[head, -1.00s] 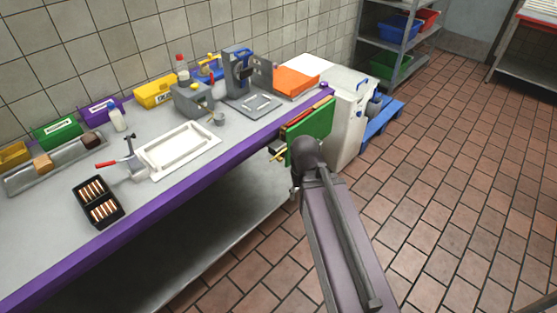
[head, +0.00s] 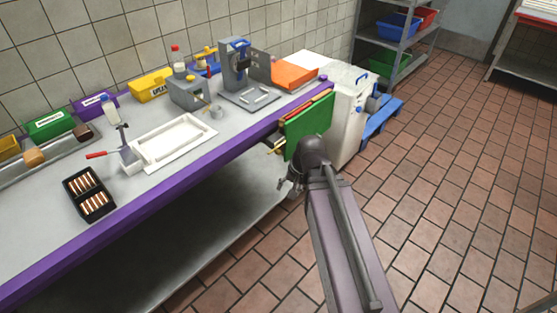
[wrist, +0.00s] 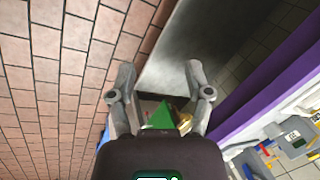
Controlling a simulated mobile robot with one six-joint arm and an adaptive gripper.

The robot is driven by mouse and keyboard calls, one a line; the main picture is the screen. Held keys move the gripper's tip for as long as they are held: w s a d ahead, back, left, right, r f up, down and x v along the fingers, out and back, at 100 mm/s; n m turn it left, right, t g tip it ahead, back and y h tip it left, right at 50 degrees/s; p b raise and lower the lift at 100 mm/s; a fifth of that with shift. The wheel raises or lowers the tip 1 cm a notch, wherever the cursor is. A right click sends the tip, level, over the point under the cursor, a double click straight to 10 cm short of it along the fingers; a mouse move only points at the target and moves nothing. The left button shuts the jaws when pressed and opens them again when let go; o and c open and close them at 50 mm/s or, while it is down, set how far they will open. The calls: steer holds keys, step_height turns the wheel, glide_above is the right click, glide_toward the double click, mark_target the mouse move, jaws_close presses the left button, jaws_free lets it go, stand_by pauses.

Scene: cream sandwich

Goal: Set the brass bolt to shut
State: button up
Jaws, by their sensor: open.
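A small brass-coloured fitting (head: 277,148), which looks like the bolt, sits at the purple counter edge, just left of the green board (head: 308,126). Its exact setting is too small to tell. In the wrist view a brass-coloured bit (wrist: 184,119) shows between my fingers, near the right one, beside a green patch. My gripper (head: 287,184) is below the fitting in the head view, apart from it, and partly hidden by my arm. In the wrist view my gripper (wrist: 160,80) is open, with nothing held between its fingers.
The counter (head: 150,212) has a purple edge and holds a white tray (head: 172,142), a black case (head: 89,194) and grey machines. A white cabinet (head: 348,120) and blue pallet (head: 381,124) stand past its end. The tiled floor on the right is clear.

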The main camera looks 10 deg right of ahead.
steer(key=w+f+m+t+y+b, duration=0.2)
steer(key=w+f+m+y+b, duration=0.1)
steer(key=w+f+m+b, duration=0.3)
steer(key=m+t+y+b, duration=0.4)
steer(key=m+t+b, duration=0.7)
steer(key=m+b, duration=0.9)
glide_toward(280, 153)
steer(key=p+v, duration=0.1)
steer(key=v, duration=0.2)
steer(key=shift+d+f+m, duration=0.15)
steer(key=shift+f+m, duration=0.05)
steer(key=shift+m, duration=0.1)
steer(key=shift+w, duration=0.1)
steer(key=x, duration=1.3)
steer(key=shift+w+a+r, duration=0.15)
steer(key=shift+a+r, duration=0.05)
steer(key=shift+a, duration=0.15)
steer(key=shift+c, duration=0.3)
